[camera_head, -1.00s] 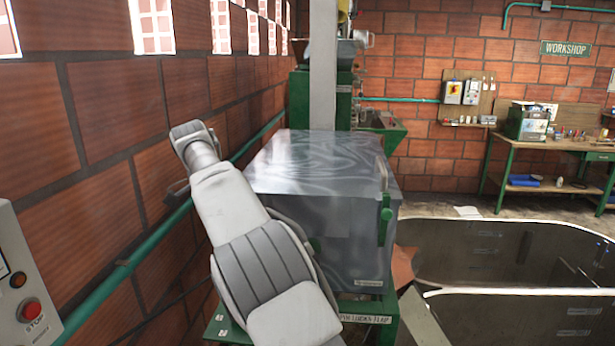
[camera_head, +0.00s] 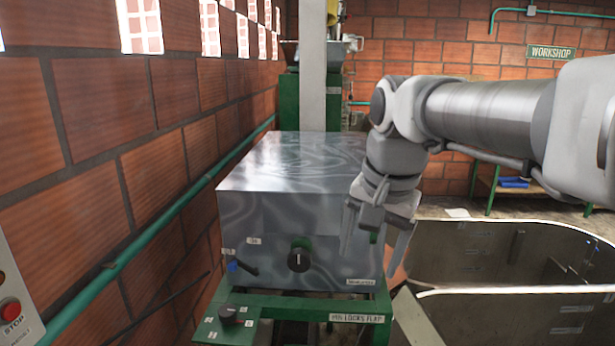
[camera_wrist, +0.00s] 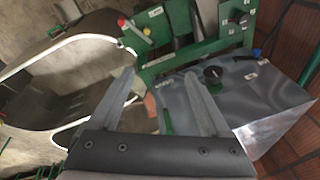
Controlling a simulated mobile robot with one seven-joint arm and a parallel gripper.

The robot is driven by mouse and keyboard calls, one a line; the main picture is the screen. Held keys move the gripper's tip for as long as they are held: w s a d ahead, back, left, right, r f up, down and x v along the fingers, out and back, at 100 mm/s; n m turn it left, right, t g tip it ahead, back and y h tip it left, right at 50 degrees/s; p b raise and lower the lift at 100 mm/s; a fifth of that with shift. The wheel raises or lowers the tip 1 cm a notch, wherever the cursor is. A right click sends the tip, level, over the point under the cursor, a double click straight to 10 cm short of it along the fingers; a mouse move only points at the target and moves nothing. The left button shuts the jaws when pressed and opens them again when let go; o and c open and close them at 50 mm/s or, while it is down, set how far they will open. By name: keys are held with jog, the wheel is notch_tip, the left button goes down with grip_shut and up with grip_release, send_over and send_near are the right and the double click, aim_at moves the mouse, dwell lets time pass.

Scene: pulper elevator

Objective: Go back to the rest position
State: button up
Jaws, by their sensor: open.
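My gripper (camera_head: 377,238) hangs with its fingers down in front of the right part of the metal box's front face in the head view. In the wrist view my gripper (camera_wrist: 160,105) shows two fingers spread apart with nothing between them. The grey metal box (camera_head: 262,215) stands on a green frame and has a black knob (camera_head: 299,257) and a blue-tipped lever (camera_head: 236,266) on its front. The knob also shows in the wrist view (camera_wrist: 212,75). I cannot tell how far the fingers are from the box.
A brick wall (camera_head: 100,140) with a green pipe (camera_head: 150,232) runs along the left. A stop button (camera_head: 11,309) sits on a panel at the left edge. A grey tank (camera_head: 490,262) lies to the right. A small control panel (camera_head: 229,317) is low in front.

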jog(key=s+d+f+n+t, duration=0.1)
jog(key=s+d+f+n, duration=0.1)
jog(key=s, duration=0.5)
jog(key=s+d+f+n+t+b, duration=0.1)
jog(key=s+d+f+n, duration=0.2)
jog(key=s+f, duration=0.4)
jog(key=shift+f+n+t+h, duration=0.2)
jog(key=shift+n+t+h, duration=0.1)
jog(key=shift+n, duration=0.3)
